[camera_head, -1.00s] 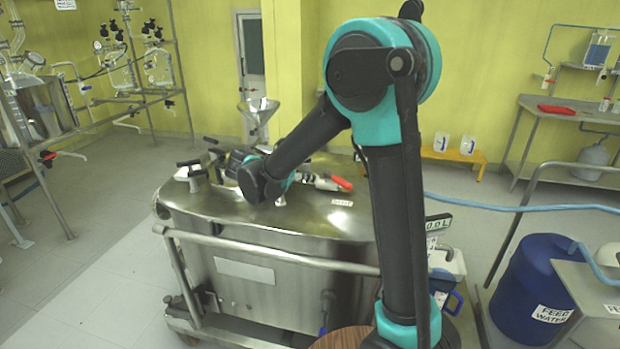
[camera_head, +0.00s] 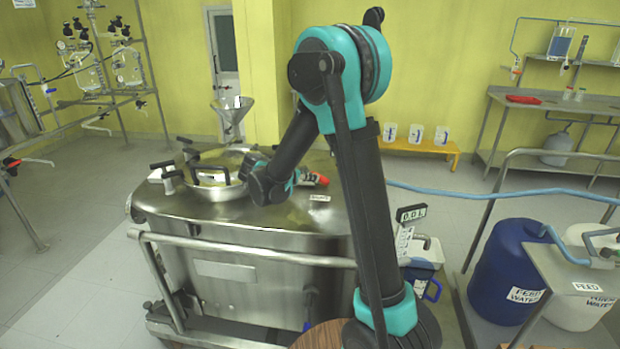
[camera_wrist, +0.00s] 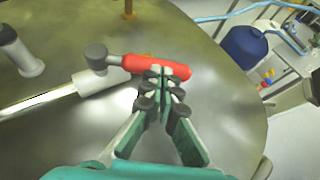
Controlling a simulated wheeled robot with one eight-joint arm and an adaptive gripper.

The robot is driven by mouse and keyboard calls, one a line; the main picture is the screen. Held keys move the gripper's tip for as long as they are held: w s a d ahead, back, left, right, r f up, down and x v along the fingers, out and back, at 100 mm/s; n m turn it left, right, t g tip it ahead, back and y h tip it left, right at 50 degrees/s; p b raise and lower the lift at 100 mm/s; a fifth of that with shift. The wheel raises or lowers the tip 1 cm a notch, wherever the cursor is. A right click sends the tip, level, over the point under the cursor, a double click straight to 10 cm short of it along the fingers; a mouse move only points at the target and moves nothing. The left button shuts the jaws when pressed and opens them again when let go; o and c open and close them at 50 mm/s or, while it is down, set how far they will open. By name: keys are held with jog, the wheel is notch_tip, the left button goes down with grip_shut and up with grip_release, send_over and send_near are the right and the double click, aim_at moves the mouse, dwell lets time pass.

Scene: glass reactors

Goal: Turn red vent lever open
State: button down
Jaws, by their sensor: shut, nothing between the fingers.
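The red vent lever (camera_wrist: 140,64) shows in the wrist view, on a white valve body (camera_wrist: 92,80) on top of the steel vessel. The lever points to the right in that view. My gripper (camera_wrist: 162,72) is shut and empty, with its fingertips at the lever's side, near its outer end. They overlap the lever in the picture, and I cannot tell for certain whether they touch it. In the head view, only the red tip of the lever (camera_head: 322,180) shows beside my arm. My gripper is mostly hidden there behind my wrist.
The steel vessel top (camera_head: 250,212) carries a hatch with black-handled clamps (camera_head: 215,172) to the left. A steel funnel (camera_head: 232,112) stands behind. A blue drum (camera_head: 506,265) and a blue hose (camera_head: 470,193) are on the right. The vessel's front right top is clear.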

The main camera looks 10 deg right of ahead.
jog(key=shift+d, duration=0.1)
jog(key=shift+d+n+t, duration=0.2)
jog(key=shift+n+t, duration=0.1)
jog(key=shift+w+d+n+y, duration=0.1)
jog(key=shift+d+n+y, duration=0.1)
jog(key=shift+n+y, duration=0.15)
jog(key=shift+w+d+n+t+y, duration=0.2)
jog(key=shift+d+n+t+y, duration=0.6)
jog(key=shift+t, duration=0.2)
jog(key=shift+w+d+n+t+y, duration=0.3)
jog(key=shift+d+n+t+y, duration=0.3)
jog(key=shift+n, duration=0.25)
jog(key=shift+w+d+n+y, duration=0.25)
jog(key=shift+d+n+y, duration=0.1)
jog(key=shift+n+y, duration=0.25)
jog(key=shift+w+d+t, duration=0.3)
jog(key=shift+w+d, duration=0.05)
jog(key=shift+w, duration=0.15)
